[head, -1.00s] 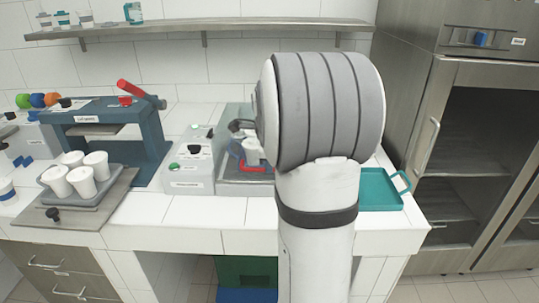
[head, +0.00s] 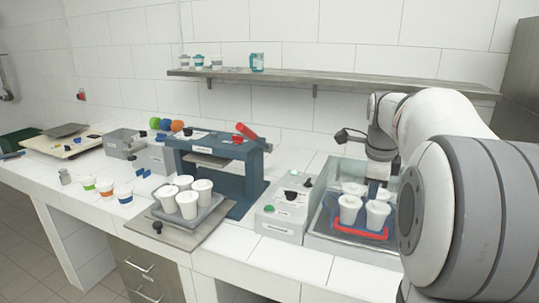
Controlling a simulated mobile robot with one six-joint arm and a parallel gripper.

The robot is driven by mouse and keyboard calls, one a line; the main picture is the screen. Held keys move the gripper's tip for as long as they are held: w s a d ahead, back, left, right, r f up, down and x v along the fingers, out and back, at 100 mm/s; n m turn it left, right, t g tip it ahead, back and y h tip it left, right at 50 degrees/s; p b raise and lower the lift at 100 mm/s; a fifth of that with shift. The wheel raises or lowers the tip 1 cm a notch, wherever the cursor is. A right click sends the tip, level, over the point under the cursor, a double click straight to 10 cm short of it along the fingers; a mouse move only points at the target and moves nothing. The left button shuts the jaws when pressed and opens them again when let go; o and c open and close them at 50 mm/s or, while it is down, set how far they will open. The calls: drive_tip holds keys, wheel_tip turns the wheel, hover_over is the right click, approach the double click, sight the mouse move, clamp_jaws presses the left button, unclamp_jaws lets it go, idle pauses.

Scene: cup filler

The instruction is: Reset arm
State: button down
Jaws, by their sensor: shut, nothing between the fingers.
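My arm reaches in from the right edge of the head view. My gripper (head: 376,190) points down over the open clear-walled machine (head: 325,243) at the right, among or just behind the white cups there. Its fingers are small and partly covered by the cups, and it holds nothing. White cups (head: 349,209) stand upright in a blue carrier with a red front edge (head: 360,235) inside this machine. I cannot tell whether my gripper touches the carrier or a cup.
A grey control box (head: 284,212) adjoins the machine. Left of it stands a blue press with a red lever (head: 240,165), with several white cups on a grey tray (head: 208,212) in front. Striped cups (head: 105,188) stand further left. A metal shelf (head: 330,82) runs above.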

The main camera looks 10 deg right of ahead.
drive_tip(key=s+a+f+n, duration=0.6)
drive_tip(key=s+a+n, duration=0.3)
drive_tip(key=n, duration=0.3)
drive_tip(key=s+a+f+n+y, duration=0.1)
drive_tip(key=s+a+f+n, duration=0.5)
drive_tip(key=s+a+n, duration=0.3)
drive_tip(key=a+n, duration=0.2)
drive_tip(key=n, duration=0.1)
drive_tip(key=shift+s+a+f+n+y, duration=0.15)
drive_tip(key=shift+a+f+n+y, duration=0.15)
drive_tip(key=shift+a+f+n, duration=0.1)
drive_tip(key=c, duration=2.2)
unclamp_jaws()
drive_tip(key=shift+r, duration=0.1)
